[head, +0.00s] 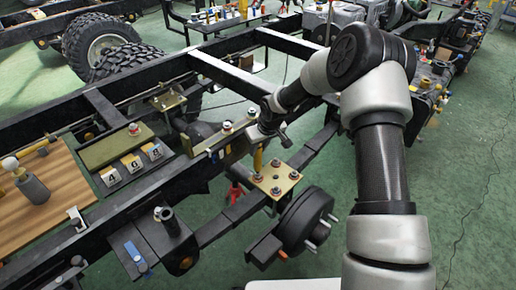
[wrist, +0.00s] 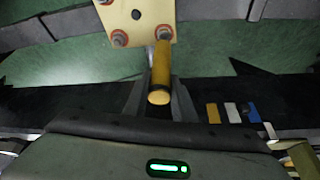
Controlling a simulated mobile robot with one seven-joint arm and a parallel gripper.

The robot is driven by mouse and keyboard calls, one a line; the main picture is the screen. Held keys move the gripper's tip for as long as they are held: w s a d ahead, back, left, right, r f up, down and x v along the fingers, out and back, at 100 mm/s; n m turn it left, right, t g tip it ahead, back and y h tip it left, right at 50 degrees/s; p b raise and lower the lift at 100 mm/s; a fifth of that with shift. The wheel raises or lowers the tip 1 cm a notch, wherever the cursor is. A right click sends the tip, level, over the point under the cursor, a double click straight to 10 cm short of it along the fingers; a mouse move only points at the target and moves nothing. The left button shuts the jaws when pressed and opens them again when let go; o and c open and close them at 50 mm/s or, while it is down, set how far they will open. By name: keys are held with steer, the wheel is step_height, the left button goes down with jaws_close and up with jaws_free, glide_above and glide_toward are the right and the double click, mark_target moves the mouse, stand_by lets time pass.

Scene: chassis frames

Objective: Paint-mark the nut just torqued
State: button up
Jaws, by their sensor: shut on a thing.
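My gripper (head: 263,141) is shut on a yellow paint marker (head: 257,158) above the chassis rail. In the wrist view the marker (wrist: 160,72) stands between the two fingers, its far end close to a nut (wrist: 163,34) on the pale gold plate (wrist: 145,14). I cannot tell whether the marker touches that nut. Another nut (wrist: 120,38) sits at the plate's left corner, with a reddish ring under it. In the head view the plate (head: 268,185) carries several nuts. No fresh paint mark can be made out, and which nut was torqued cannot be told.
Blue, white and yellow pieces (wrist: 232,112) lie on the rail beside my gripper. A wooden board (head: 45,190) holds tools. A dark hub with studs (head: 305,222) is below the plate.

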steer(key=shift+f, duration=0.35)
stand_by(1.1)
steer(key=shift+r+p, duration=0.45)
steer(key=shift+r, duration=0.6)
steer(key=shift+r+p, duration=1.55)
steer(key=shift+r, duration=0.95)
